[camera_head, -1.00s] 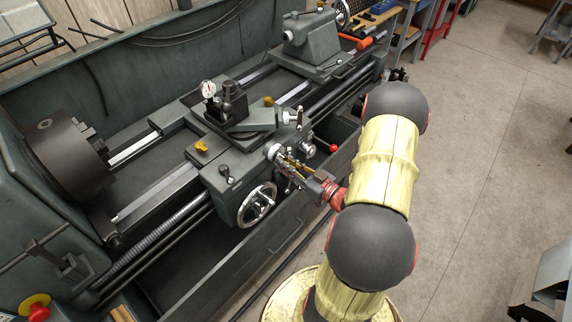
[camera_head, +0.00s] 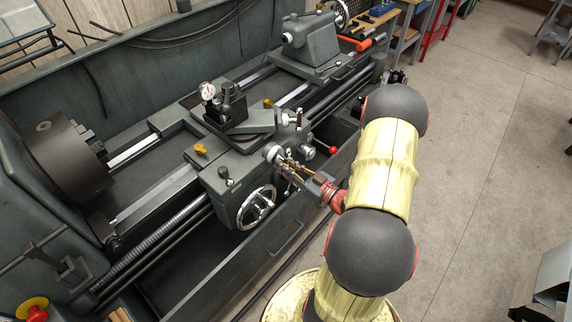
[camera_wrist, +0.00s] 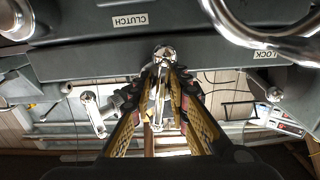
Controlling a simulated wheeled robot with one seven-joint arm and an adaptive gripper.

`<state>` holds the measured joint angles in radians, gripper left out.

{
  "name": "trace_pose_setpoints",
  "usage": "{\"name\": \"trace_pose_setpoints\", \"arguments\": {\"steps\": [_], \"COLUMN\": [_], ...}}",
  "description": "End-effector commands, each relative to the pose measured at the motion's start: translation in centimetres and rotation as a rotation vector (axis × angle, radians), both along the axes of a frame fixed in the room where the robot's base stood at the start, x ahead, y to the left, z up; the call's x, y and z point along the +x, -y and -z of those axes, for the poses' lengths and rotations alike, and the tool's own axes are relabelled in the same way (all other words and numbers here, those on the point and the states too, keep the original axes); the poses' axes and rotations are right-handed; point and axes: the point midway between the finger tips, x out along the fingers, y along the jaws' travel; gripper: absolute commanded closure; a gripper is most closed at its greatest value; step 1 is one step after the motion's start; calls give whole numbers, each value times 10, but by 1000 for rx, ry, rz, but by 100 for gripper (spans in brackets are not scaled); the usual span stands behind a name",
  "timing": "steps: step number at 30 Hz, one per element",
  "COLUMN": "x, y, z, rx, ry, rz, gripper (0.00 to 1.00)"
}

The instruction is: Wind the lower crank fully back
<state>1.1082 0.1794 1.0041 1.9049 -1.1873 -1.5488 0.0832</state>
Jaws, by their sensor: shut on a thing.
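The lower crank shows as bright metal (camera_head: 273,152) at the front of the lathe carriage (camera_head: 215,185). My gripper (camera_head: 287,167) reaches it from the lower right, its fingers around the handle. In the wrist view, the two patterned fingers of my gripper (camera_wrist: 158,105) are shut on the crank's handle (camera_wrist: 158,95), with a round shiny end (camera_wrist: 164,54) showing above them. The fingers hide part of the crank, so its exact angle is hard to tell. An upper crank (camera_head: 290,119) sits higher on the slide; a separate crank arm (camera_wrist: 92,112) shows left of the fingers in the wrist view.
A chrome handwheel (camera_head: 256,206) is left of my gripper, and its rim (camera_wrist: 265,35) fills the wrist view's upper right. A red-knobbed lever (camera_head: 333,150) stands close on the right. The tailstock (camera_head: 310,42) is behind. The floor (camera_head: 470,160) to the right is open.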

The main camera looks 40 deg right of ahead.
Motion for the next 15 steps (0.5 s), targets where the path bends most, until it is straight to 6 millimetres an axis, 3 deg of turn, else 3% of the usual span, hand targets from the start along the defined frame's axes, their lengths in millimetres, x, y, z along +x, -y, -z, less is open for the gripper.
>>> {"name": "trace_pose_setpoints", "arguments": {"steps": [14,15], "x": [1,1], "y": [2,2], "z": [-3,-3], "rx": [-5,-5], "ry": [6,6], "rz": [1,1], "gripper": [100,82]}}
